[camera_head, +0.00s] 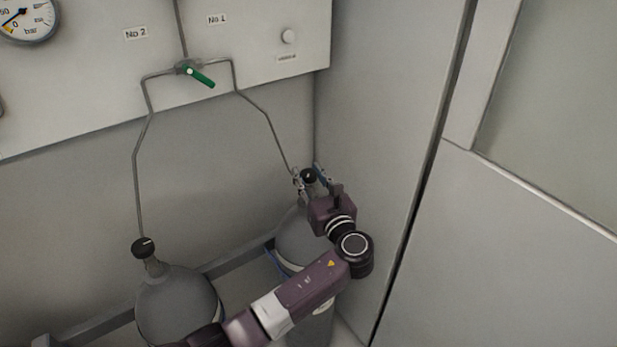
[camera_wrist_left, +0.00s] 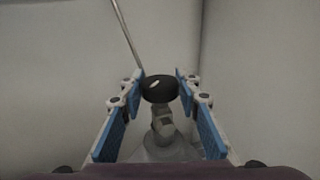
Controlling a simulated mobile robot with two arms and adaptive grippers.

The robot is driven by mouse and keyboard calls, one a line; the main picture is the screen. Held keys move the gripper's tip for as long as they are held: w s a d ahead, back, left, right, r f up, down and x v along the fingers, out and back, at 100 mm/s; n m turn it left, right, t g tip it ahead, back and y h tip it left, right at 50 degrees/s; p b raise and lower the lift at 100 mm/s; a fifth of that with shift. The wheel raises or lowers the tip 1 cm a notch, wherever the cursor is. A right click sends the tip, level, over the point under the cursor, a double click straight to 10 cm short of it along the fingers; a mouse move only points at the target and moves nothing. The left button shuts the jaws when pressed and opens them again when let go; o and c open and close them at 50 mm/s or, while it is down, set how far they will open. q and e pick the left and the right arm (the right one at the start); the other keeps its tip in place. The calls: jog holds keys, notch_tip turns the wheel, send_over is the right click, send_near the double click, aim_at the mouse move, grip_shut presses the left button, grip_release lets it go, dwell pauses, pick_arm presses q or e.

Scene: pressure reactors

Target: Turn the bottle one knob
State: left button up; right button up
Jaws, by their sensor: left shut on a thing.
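The black knob of bottle one (camera_head: 308,174) sits on top of the right grey gas bottle (camera_head: 291,236), under the pipe from the "No 1" side of the panel. My left gripper (camera_head: 311,179) is at this knob, coming from the right. In the left wrist view the knob (camera_wrist_left: 160,88), with a small white mark, is between the blue-padded fingertips of my left gripper (camera_wrist_left: 160,86), which is shut on it. The bottle's valve neck shows below the knob. My left arm covers part of the bottle. My right gripper is not in view.
A second grey bottle (camera_head: 178,303) with a black knob (camera_head: 143,247) stands at the left. A green lever (camera_head: 200,76) and a gauge (camera_head: 27,17) are on the wall panel above. The side wall (camera_head: 385,130) is close on the right of the gripper.

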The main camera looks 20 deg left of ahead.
aim_at(308, 172)
pick_arm(q)
jog(key=n+g+y+b, duration=0.4)
jog(key=g+b, duration=0.1)
jog(key=shift+f+n+y, duration=0.1)
jog(key=shift+n+y, duration=0.2)
jog(key=shift+y, duration=0.1)
jog(key=shift+n+g+y+b, duration=0.5)
jog(key=shift+n+g+b, duration=0.3)
jog(key=shift+g+b, duration=0.45)
jog(key=shift+r, duration=0.2)
jog(key=o, duration=1.2)
jog(key=shift+a+f, duration=0.1)
jog(key=shift+a, duration=0.05)
notch_tip(308, 172, up, 10)
jog(key=shift+r, duration=0.1)
